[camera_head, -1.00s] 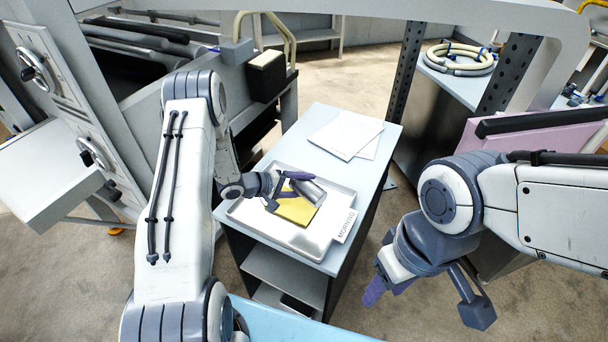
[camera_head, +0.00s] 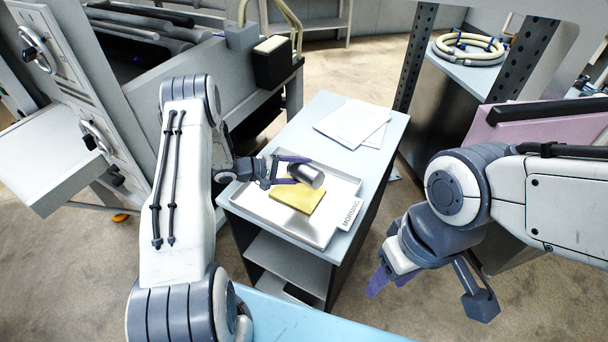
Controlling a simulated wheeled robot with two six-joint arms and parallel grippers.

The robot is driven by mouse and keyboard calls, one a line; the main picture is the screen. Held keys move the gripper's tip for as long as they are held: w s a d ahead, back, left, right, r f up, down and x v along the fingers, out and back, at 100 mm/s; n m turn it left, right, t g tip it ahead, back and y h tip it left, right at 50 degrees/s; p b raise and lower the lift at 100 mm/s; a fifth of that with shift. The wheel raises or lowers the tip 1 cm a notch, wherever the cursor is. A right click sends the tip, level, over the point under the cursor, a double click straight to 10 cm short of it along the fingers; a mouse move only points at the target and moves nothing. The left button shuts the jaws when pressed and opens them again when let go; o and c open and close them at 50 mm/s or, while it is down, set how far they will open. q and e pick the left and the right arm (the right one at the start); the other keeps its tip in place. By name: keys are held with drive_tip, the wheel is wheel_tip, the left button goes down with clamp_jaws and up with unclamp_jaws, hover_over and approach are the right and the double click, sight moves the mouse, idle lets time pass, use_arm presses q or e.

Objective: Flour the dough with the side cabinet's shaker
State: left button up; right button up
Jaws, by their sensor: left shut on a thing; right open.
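A metal shaker (camera_head: 308,175) is held by my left gripper (camera_head: 291,172), which is shut on it. The shaker lies tilted nearly on its side above the far edge of the dough. The dough (camera_head: 297,196) is a flat yellow square lying in a shallow metal tray (camera_head: 322,232) on the side cabinet (camera_head: 362,178). I cannot make out any flour on the dough. My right gripper (camera_head: 429,293) is open and empty, off to the right of the cabinet and in front of it.
White paper sheets (camera_head: 350,124) lie on the far part of the cabinet top. A card marked "MORNING" (camera_head: 350,215) sits by the tray's right side. The roller machine (camera_head: 65,90) stands at the left, and a shelf with a coiled hose (camera_head: 470,48) at the back right.

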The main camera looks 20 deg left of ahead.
sight(311, 178)
use_arm(q)
drive_tip(key=shift+s+d+r+p, duration=0.1)
drive_tip(key=shift+s+d+p, duration=0.1)
drive_tip(key=shift+d+p, duration=0.2)
drive_tip(key=shift+s+d+p, duration=0.25)
drive_tip(key=shift+s+d, duration=0.05)
drive_tip(key=shift+d, duration=0.3)
drive_tip(key=shift+s+d+p, duration=0.2)
drive_tip(key=shift+s+d, duration=0.05)
drive_tip(key=shift+d, duration=0.3)
drive_tip(key=shift+s+d, duration=0.2)
drive_tip(key=shift+d, duration=0.25)
drive_tip(key=a, duration=0.1)
drive_tip(key=w+a+b, duration=0.1)
drive_tip(key=w+a, duration=0.1)
drive_tip(key=a, duration=0.1)
